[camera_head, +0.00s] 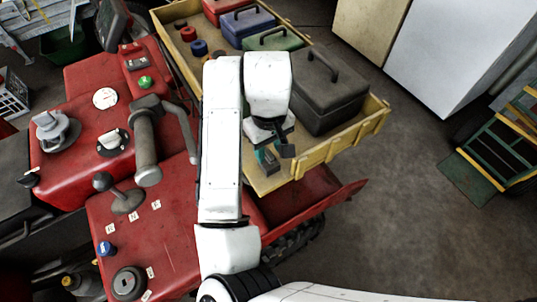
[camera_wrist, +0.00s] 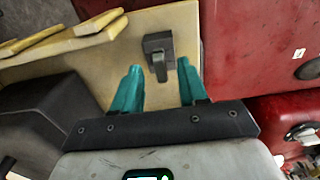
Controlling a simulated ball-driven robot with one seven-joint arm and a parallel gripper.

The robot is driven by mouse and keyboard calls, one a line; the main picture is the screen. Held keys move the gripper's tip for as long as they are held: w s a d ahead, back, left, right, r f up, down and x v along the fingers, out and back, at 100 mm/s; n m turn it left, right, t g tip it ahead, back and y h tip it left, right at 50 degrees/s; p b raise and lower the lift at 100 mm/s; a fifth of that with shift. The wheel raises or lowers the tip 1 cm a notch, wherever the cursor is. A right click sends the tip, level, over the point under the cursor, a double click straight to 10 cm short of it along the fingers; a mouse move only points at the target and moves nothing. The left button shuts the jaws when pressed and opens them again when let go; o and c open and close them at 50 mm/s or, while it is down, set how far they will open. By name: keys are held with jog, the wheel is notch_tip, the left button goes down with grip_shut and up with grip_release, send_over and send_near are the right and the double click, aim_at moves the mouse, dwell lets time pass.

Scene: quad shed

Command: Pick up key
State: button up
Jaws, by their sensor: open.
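The key (camera_wrist: 158,46) shows in the wrist view as a small dark grey piece with a blocky head and a narrower part pointing toward me. It lies on the pale yellow wooden cart bed (camera_wrist: 185,22). My gripper (camera_wrist: 159,67) is open, with its two teal fingers apart and the key's narrow part between or just beyond their tips. I cannot tell the remaining height above the bed. In the head view my gripper (camera_head: 275,155) points down over the near corner of the cart bed, and it partly hides the spot where the key lies.
A black toolbox (camera_head: 330,92) stands close to the right of my gripper. Green (camera_head: 275,39) and blue (camera_head: 247,24) toolboxes stand behind. A raised wooden rim (camera_head: 372,118) edges the bed. The red vehicle (camera_head: 150,225), with levers and knobs, is at left.

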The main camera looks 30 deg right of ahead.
jog(key=shift+f, duration=1.2)
jog(key=shift+c, duration=0.4)
grip_shut()
